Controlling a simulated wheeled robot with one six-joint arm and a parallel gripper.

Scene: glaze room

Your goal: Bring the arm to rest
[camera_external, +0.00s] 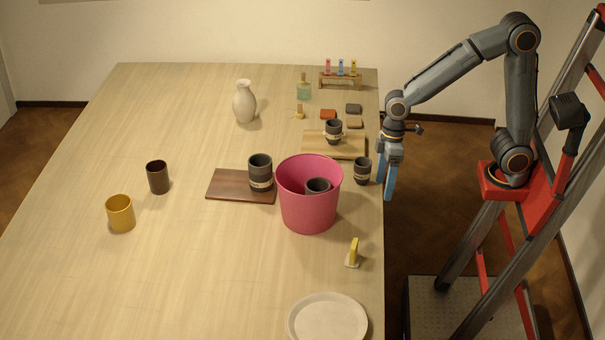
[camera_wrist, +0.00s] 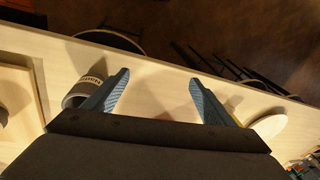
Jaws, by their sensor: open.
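My gripper (camera_external: 389,190) hangs pointing down at the right edge of the table (camera_external: 200,270), just right of a dark cup (camera_external: 362,170). In the wrist view my gripper (camera_wrist: 160,90) has its two blue fingers spread wide, with nothing between them but the pale tabletop and its edge. A dark cup with a light label (camera_wrist: 82,92) lies left of the left finger in that view. My arm is bent, reaching up from its red mount and then down to the table edge.
A pink bucket (camera_external: 308,205) with a dark cup (camera_external: 318,185) inside stands near the gripper. Two boards (camera_external: 225,185) (camera_external: 350,148) carry dark cups (camera_external: 260,173) (camera_external: 333,132). A yellow-handled tool (camera_external: 353,253) and a plate (camera_external: 328,318) lie nearer.

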